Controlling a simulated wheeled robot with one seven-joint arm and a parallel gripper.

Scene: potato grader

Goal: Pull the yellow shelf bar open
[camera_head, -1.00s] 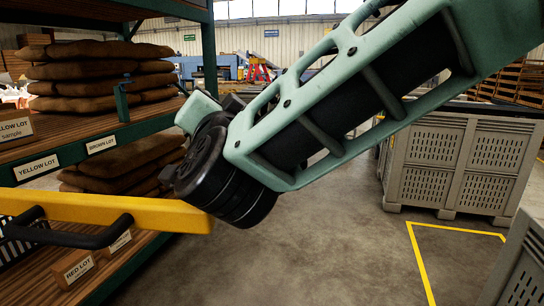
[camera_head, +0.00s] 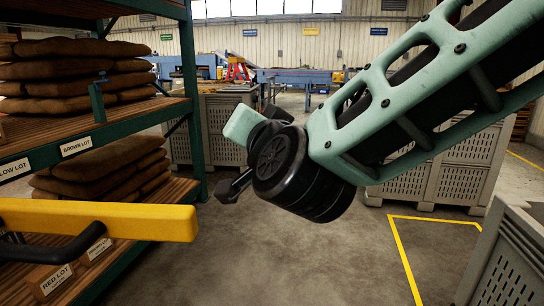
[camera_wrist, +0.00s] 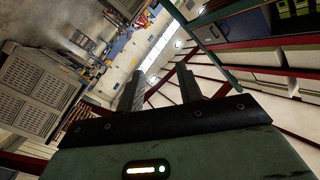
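The yellow shelf bar (camera_head: 130,220) reaches in from the left edge of the head view, across the front of the shelf rack, with its free end at the right. A black handle (camera_head: 72,245) curves out from its near side. My gripper (camera_head: 226,191) is to the right of the bar's free end, partly hidden behind my wrist, and looks apart from the bar. In the wrist view, the two dark fingers of my gripper (camera_wrist: 160,90) stand apart with nothing between them. I do not make out the bar in the wrist view.
The shelf rack (camera_head: 188,100) at left holds stacked brown sacks (camera_head: 75,82) and lot signs (camera_head: 50,279). Grey slatted crates stand behind (camera_head: 222,135) and at right (camera_head: 455,180), with another at the lower right edge (camera_head: 510,265). The floor between is clear.

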